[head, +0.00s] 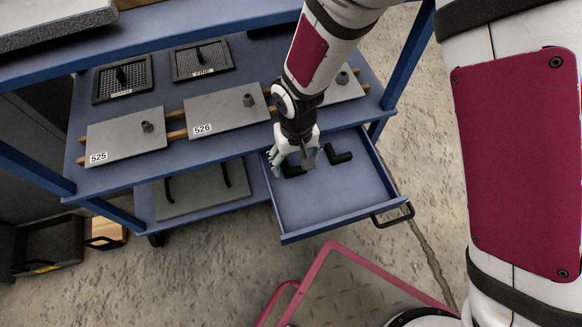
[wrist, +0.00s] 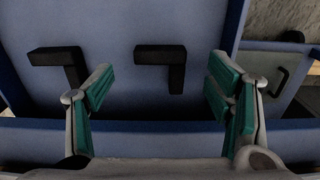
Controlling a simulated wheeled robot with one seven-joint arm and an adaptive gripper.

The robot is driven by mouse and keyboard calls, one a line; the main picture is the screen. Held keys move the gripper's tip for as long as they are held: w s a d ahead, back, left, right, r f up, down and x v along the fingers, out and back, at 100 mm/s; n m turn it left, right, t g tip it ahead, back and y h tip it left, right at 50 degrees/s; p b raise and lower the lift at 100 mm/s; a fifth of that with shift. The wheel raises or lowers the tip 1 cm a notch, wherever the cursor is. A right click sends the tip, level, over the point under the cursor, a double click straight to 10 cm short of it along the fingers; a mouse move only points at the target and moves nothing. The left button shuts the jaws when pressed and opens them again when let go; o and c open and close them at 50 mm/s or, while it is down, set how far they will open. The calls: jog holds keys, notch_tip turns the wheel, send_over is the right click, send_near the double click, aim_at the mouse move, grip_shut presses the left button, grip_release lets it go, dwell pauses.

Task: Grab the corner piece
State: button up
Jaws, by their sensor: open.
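Two black L-shaped corner pieces lie apart in the open blue drawer (head: 325,205). In the head view one corner piece (head: 341,154) is clear of my gripper, to its right. The other (head: 293,171) is partly hidden beneath my gripper (head: 293,161). In the wrist view, one corner piece (wrist: 174,66) shows between the spread teal-padded fingers of my gripper (wrist: 157,78), beyond their tips. The other corner piece (wrist: 61,62) is at the left, partly behind the left finger. My gripper is open and empty. The exact height above the drawer floor is hard to tell.
The shelf above the drawer holds grey plates (head: 126,135) labelled 525 and 526 (head: 226,108), and two black mesh frames (head: 122,78). Drawer walls surround the pieces; its front part is empty. A dark handle (head: 393,215) is on the drawer front. A pink-edged platform (head: 350,290) stands nearby.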

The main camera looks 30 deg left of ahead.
aim_at(295, 169)
notch_tip(295, 169, down, 4)
jog(key=shift+w+a+r+b, duration=0.1)
jog(key=shift+b, duration=0.6)
jog(key=c, duration=1)
jog(key=shift+c, duration=0.2)
jog(key=shift+r, duration=0.15)
